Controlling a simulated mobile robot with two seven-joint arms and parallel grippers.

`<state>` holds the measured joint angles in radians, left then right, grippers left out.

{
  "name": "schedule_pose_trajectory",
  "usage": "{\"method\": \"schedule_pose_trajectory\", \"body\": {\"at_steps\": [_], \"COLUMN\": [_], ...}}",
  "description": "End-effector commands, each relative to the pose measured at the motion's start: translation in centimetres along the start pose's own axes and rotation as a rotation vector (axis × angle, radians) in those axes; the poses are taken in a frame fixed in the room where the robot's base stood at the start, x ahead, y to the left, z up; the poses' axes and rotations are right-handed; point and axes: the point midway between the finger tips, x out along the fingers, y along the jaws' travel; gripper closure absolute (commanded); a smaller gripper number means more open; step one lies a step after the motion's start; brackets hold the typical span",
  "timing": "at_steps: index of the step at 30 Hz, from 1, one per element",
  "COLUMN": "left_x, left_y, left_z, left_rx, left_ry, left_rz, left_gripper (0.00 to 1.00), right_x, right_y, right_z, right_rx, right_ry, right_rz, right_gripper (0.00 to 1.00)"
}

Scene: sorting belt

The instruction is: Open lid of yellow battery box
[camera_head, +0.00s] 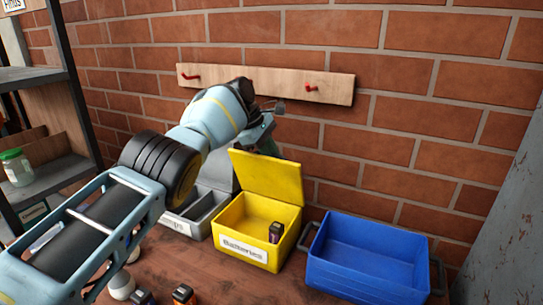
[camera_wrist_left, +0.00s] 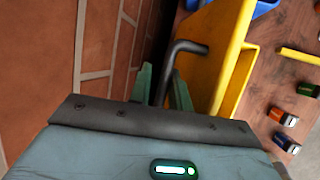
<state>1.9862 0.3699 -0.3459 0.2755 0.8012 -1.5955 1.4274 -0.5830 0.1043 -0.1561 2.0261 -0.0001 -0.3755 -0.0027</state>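The yellow battery box (camera_head: 224,221) stands on the table with a white "Batteries" label on its front. Its lid (camera_head: 268,176) is raised, standing roughly upright at the back, and the inside is visible. A dark battery (camera_head: 275,232) stands inside. My left gripper (camera_head: 267,143) is behind the raised lid, its fingertips partly hidden in the head view. In the left wrist view, its fingers (camera_wrist_left: 162,88) flank a dark bent handle (camera_wrist_left: 188,47) on the yellow lid (camera_wrist_left: 222,45) and appear closed on it. My right gripper is in neither view.
A blue bin (camera_head: 365,251) stands right of the yellow box and a grey bin (camera_head: 192,221) left of it. A brick wall with a wooden peg rail (camera_head: 262,84) is close behind. Loose batteries (camera_head: 183,294) lie at the front. A shelf (camera_head: 45,180) stands at left.

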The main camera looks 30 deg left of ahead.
Motion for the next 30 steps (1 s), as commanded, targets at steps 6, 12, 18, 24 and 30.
{"method": "schedule_pose_trajectory", "body": {"at_steps": [6, 12, 18, 24, 30], "left_x": [-0.1, -2.3, -5.5, -7.4, -7.9], "left_y": [0.0, 0.1, 0.1, 0.0, 0.0], "left_z": [0.0, 0.1, 0.1, 0.0, 0.0], "left_rx": [0.0, 0.0, 0.001, -0.001, -0.001], "left_ry": [0.0, 0.0, -0.001, -0.001, 0.0], "left_rz": [0.001, 0.005, 0.004, 0.002, 0.0], "left_gripper": [0.81, 0.81, 0.81, 0.81, 0.81], "right_x": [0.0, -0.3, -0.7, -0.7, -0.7], "right_y": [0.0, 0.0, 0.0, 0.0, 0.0], "right_z": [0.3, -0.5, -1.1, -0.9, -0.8], "right_rx": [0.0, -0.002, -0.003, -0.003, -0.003], "right_ry": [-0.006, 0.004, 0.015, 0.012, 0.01], "right_rz": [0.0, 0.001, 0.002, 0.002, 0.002], "right_gripper": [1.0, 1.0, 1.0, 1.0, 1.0]}}
